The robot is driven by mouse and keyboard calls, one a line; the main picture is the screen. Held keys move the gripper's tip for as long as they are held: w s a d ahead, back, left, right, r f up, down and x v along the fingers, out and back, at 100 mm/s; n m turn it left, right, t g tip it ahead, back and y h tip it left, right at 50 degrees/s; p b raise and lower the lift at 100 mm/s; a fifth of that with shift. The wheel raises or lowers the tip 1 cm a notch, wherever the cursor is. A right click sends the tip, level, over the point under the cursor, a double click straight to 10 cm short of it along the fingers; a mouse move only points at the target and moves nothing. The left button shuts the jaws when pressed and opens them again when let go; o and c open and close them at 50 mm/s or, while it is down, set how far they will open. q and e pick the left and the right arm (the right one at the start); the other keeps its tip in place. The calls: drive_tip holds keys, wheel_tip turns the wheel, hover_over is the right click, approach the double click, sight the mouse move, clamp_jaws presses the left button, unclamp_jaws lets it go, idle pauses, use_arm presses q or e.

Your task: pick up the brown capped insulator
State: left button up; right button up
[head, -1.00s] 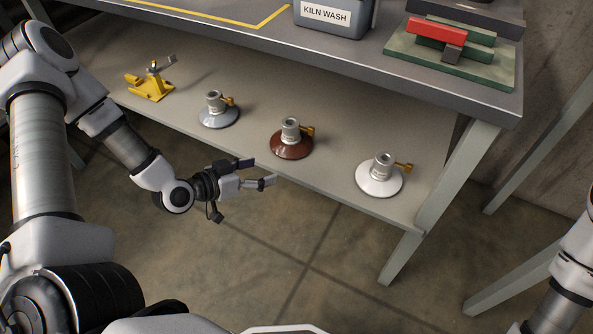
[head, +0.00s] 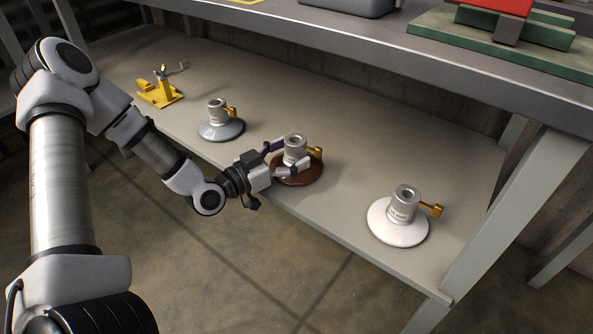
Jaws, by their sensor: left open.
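The brown capped insulator (head: 300,176) stands upright on the lower shelf, a brown disc with a grey metal cap and a brass pin on its right. My left gripper (head: 287,157) is open at it, with one finger behind the cap and the other in front, so the cap sits between the fingers. Whether the fingers touch the cap I cannot tell. The front finger and gripper body hide part of the brown disc. My right gripper is not in view.
A grey-blue capped insulator (head: 221,129) stands to the left and a white one (head: 398,223) to the right. A yellow clamp (head: 160,92) is at the far left. The upper bench top (head: 400,62) overhangs the lower shelf (head: 440,262). Shelf between the insulators is bare.

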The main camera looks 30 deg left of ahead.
use_arm(q)
drive_tip(key=shift+w+d+f, duration=0.2)
drive_tip(key=shift+w+d, duration=0.05)
drive_tip(key=shift+w, duration=0.35)
drive_tip(key=shift+w+r, duration=0.15)
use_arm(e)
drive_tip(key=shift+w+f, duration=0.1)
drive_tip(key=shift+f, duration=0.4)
use_arm(q)
drive_tip(key=shift+r, duration=0.1)
clamp_jaws()
